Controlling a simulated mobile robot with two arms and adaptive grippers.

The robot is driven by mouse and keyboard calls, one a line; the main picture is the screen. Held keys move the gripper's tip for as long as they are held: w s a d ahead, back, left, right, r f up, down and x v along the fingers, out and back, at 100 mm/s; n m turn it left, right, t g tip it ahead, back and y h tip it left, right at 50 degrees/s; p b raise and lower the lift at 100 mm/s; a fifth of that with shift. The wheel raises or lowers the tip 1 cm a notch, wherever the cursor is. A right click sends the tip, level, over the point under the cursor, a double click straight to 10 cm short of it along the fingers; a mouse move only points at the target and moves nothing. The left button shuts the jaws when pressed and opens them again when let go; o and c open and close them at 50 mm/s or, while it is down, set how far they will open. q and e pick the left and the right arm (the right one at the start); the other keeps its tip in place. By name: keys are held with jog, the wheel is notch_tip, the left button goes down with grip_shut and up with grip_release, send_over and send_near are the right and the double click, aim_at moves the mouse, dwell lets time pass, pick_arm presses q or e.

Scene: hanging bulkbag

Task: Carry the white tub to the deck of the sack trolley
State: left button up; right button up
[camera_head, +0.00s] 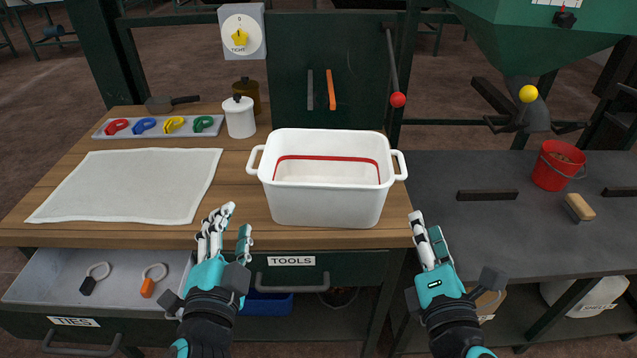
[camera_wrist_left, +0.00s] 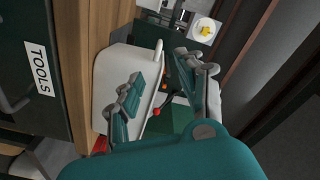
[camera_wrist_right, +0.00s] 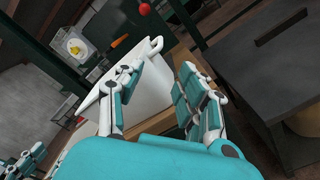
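The white tub (camera_head: 328,200) stands upright on the wooden bench near its front edge. It has a handle at each end and a red line inside, and looks empty. It also shows in the left wrist view (camera_wrist_left: 112,75) and the right wrist view (camera_wrist_right: 152,90). My left gripper (camera_head: 232,222) is open and empty, in front of the tub and left of it, apart from its left handle. My right gripper (camera_head: 427,232) is open and empty, in front of the tub and right of it, apart from its right handle. I cannot make out a sack trolley in any view.
A white cloth (camera_head: 130,185), a tray of coloured clips (camera_head: 158,126) and a white canister (camera_head: 239,117) are on the bench. The ties drawer (camera_head: 30,287) stands open at the left. A dark table (camera_head: 510,230) with a red bucket (camera_head: 557,166) is at the right, under a green hopper.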

aim_at(249, 170)
pick_arm(q)
jog(key=shift+d, duration=0.15)
pick_arm(e)
jog(key=shift+s+d, duration=0.1)
